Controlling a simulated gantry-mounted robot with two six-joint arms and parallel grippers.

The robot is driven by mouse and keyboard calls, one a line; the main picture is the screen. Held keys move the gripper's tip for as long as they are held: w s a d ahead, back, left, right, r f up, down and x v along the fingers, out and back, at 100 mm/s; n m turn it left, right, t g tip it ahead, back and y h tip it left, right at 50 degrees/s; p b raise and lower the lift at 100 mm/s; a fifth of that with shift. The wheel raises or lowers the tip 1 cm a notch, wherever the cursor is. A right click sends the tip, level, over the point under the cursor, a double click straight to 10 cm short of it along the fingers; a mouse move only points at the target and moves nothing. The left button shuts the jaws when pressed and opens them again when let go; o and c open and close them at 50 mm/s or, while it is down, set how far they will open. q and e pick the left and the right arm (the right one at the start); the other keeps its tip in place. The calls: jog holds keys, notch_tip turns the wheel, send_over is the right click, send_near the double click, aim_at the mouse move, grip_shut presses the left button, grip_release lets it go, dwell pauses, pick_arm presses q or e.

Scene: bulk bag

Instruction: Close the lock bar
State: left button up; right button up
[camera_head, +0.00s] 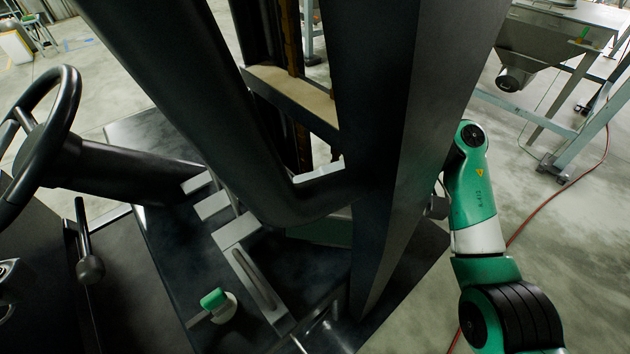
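I cannot make out a lock bar in the head view. My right arm, green and white, comes up from the lower right and bends at a joint near the large dark pillar. A small grey part shows at that pillar's right edge, but I cannot tell whether it is my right gripper. My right gripper's fingers are not visible and may be hidden behind the pillar. My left gripper is not in view.
A black steering wheel (40,135) and a knobbed lever (90,268) stand at the left. A dark pillar (400,130) blocks the middle. A green-topped knob (217,300) sits on the dark floor plate. A metal hopper (545,40) stands at upper right; a red hose (565,205) lies on open floor.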

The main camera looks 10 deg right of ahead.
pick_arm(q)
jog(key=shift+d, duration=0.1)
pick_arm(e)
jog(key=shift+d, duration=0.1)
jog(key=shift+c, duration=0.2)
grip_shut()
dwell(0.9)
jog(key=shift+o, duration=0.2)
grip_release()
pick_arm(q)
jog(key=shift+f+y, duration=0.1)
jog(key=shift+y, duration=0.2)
